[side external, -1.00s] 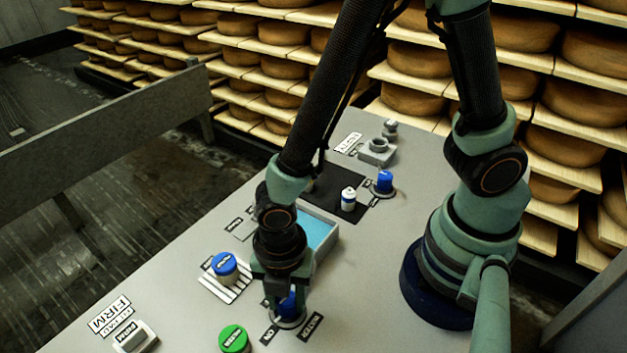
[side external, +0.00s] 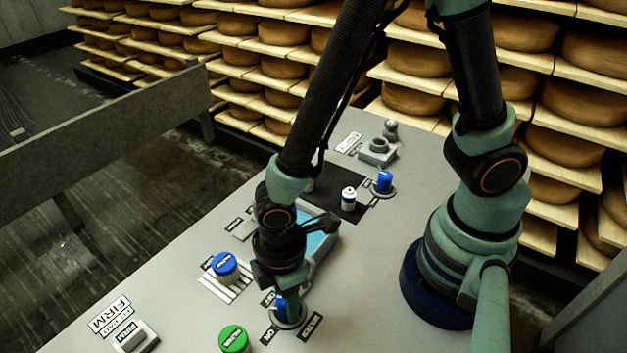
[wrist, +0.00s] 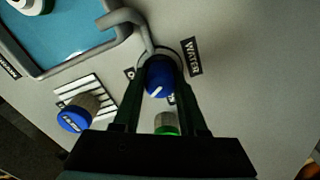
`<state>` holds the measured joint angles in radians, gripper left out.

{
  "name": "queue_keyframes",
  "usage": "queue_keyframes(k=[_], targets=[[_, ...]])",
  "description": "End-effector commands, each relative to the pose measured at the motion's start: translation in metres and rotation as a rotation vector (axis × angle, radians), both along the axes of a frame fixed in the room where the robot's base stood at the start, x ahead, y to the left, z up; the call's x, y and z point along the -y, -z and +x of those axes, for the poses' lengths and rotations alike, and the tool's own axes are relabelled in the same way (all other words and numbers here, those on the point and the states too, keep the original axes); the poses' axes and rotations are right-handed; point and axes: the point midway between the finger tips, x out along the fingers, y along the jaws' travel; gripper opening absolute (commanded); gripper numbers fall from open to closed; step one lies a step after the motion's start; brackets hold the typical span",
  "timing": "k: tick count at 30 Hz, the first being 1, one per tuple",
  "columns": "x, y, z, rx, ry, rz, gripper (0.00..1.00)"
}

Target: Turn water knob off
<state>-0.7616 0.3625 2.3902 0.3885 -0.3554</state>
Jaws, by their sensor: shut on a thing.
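The blue water knob (wrist: 160,82) has a white pointer mark and stands on a grey round base beside the WATER label (wrist: 192,57). In the side view the knob (side external: 281,306) is partly hidden by my gripper (side external: 290,300), which reaches down over it from above. In the wrist view the two dark fingers of my gripper (wrist: 160,90) are on either side of the knob, shut on it. The white pointer slants down to the left in the wrist view. ON and OFF labels lie by the base, and the OFF label is partly covered.
A grey-rimmed basin with a blue bottom (wrist: 60,35) and a curved grey spout (wrist: 125,18) are beside the knob. A blue-capped jar (side external: 224,266) stands on a striped pad. A green-capped jar (side external: 234,340) is close to the knob.

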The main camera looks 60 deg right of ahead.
Motion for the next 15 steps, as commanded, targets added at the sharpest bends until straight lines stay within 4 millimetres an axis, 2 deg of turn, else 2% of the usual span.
queue_keyframes(k=[15], targets=[[0.0004, -0.0007, 0.0001, 0.000, 0.412, -0.001, 0.00]])
